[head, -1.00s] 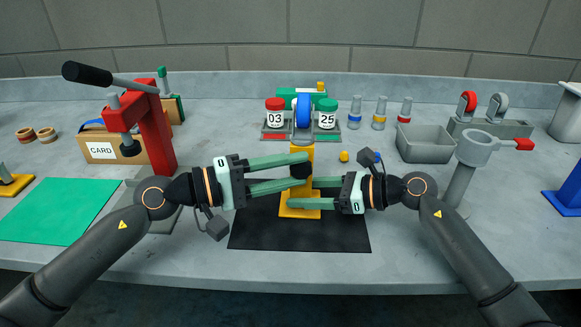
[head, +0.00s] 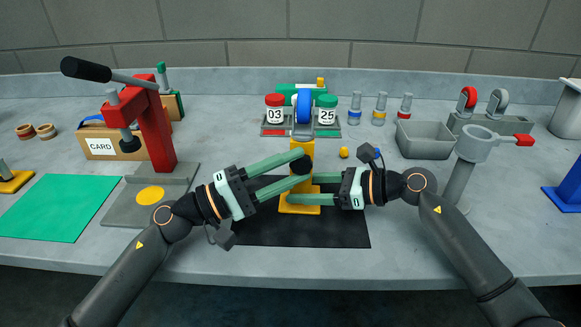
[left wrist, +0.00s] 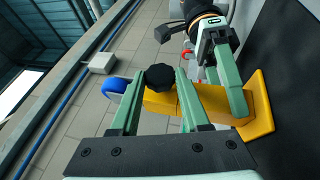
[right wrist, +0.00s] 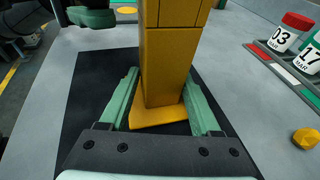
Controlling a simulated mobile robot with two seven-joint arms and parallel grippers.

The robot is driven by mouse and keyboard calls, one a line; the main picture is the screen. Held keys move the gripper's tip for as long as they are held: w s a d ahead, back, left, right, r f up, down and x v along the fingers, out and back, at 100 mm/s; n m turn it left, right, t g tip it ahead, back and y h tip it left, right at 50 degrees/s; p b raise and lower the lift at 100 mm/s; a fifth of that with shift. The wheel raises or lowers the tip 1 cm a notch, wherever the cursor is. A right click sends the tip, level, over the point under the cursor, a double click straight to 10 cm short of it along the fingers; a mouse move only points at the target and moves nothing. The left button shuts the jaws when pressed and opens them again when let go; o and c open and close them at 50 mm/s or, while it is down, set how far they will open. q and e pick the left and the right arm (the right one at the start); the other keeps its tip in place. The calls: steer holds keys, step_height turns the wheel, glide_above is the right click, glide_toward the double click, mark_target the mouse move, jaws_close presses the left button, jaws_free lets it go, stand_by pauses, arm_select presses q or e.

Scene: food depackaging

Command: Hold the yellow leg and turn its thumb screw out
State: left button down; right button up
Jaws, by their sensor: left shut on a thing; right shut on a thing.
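The yellow leg (head: 304,150) stands upright on the black mat, with a blue wheel (head: 303,107) at its top. Its black thumb screw (head: 301,164) sticks out from the side and shows clearly as a knob in the left wrist view (left wrist: 160,77). My left gripper (head: 303,171) is shut on the thumb screw, its fingers coming in slanted from the lower left. My right gripper (head: 305,190) is shut on the leg's lower column from the right. In the right wrist view its fingers lie on both sides of the yellow column (right wrist: 165,70), just above the foot.
The black mat (head: 270,232) is otherwise clear. A red press (head: 157,130) stands left, with a yellow disc (head: 150,195) on its base. Jars marked 03 (head: 275,115) and 25 (head: 327,116) stand behind the leg. A grey stand (head: 462,170) is close to my right arm.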

arm_select(q)
steer(key=shift+c, duration=1.9)
jaws_free()
steer(key=v, duration=1.2)
